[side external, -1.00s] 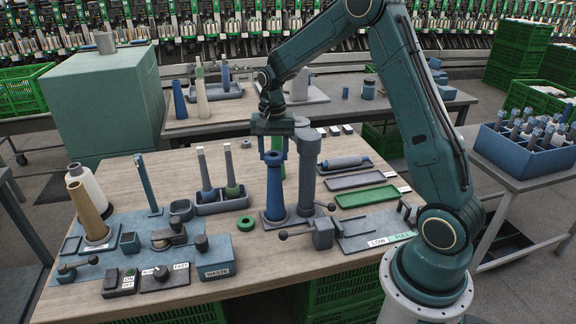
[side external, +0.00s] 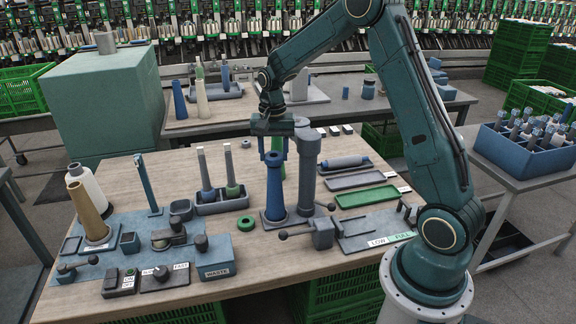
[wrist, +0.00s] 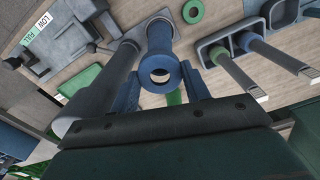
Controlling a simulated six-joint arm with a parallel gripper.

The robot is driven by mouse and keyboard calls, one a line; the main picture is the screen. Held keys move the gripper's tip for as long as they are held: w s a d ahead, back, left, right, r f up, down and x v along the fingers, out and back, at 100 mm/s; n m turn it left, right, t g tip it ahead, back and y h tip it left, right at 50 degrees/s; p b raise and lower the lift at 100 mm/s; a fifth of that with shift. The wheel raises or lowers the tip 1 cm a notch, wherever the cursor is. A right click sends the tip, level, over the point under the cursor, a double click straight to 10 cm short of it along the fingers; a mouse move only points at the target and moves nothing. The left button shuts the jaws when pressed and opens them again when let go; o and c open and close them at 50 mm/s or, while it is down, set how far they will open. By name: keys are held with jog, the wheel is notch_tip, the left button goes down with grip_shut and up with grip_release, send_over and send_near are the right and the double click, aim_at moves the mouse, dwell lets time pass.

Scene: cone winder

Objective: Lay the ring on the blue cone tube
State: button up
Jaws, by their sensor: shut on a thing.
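The blue cone tube (side external: 275,188) stands upright on a holder at the middle of the table; in the wrist view its body (wrist: 159,38) runs away below my gripper. A blue ring (wrist: 161,74), wider than the tube's upper end, is at the tube's top. My gripper (side external: 273,154) points down over the tube, shut on this ring, with its fingers on either side in the wrist view (wrist: 161,88). I cannot tell whether the ring rests on the tube or hangs just above it.
A tall grey post (side external: 308,170) stands close to the right of the tube. A green ring (side external: 245,223) lies on the table to the left. A holder with two thin tubes (side external: 222,203) stands behind that ring. A lever fixture (side external: 322,234) is at front right.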

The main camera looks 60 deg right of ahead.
jog(key=shift+f, duration=1.1)
dwell(0.9)
dwell(0.6)
jog(key=o, duration=1.5)
jog(key=shift+r, duration=0.1)
jog(key=shift+r, duration=3.9)
jog(key=shift+r, duration=0.1)
